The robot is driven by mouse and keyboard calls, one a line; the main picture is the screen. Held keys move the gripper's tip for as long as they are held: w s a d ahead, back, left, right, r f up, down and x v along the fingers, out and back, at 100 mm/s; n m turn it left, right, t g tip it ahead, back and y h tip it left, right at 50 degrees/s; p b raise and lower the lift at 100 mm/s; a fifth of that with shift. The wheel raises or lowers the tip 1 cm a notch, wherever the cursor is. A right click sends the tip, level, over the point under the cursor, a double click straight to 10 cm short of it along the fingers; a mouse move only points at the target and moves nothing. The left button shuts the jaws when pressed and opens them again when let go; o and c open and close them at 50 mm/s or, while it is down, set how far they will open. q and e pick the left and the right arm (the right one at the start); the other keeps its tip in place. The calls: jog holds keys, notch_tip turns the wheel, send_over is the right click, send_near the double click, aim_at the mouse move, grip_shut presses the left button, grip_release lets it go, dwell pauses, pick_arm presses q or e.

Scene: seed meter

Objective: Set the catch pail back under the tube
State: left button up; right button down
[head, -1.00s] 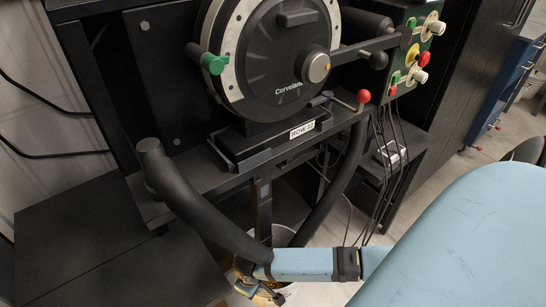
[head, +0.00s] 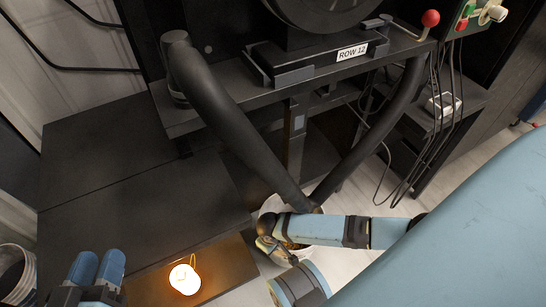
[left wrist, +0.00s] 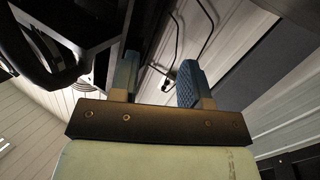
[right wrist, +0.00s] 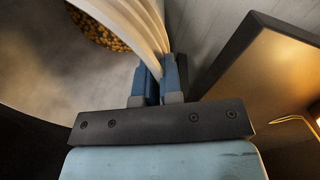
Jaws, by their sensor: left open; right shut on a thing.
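The white catch pail (head: 270,207) stands low behind my right forearm, near the lower end of the black tube (head: 240,130). The forearm hides much of it, so I cannot tell whether it sits squarely under the tube. In the right wrist view, my right gripper (right wrist: 158,82) is shut on the pail's pale rim (right wrist: 140,25), and yellow-brown seeds (right wrist: 95,28) lie inside. My right gripper also shows in the head view (head: 272,250). My left gripper (head: 97,268) is open and empty at the lower left, and its parted blue fingers show in the left wrist view (left wrist: 160,80).
A glowing lamp (head: 184,279) stands on a brown surface between my grippers. Another pail (head: 14,272) is at the far left edge. The dark low platform (head: 140,190) is bare. The meter stand, labelled ROW 12 (head: 352,52), and hanging cables (head: 430,150) are behind.

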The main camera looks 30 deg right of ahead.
jog(key=shift+f+b, duration=1.3)
jog(key=shift+f, duration=1.1)
pick_arm(q)
jog(key=shift+w+a+m+t, duration=0.35)
jog(key=shift+w+m, duration=0.3)
jog(key=shift+m, duration=0.15)
jog(key=shift+f, duration=0.1)
pick_arm(e)
jog(key=shift+f, duration=0.1)
jog(key=c, duration=1.4)
grip_release()
pick_arm(q)
jog(key=shift+s+f, duration=0.15)
pick_arm(e)
jog(key=shift+o, duration=0.6)
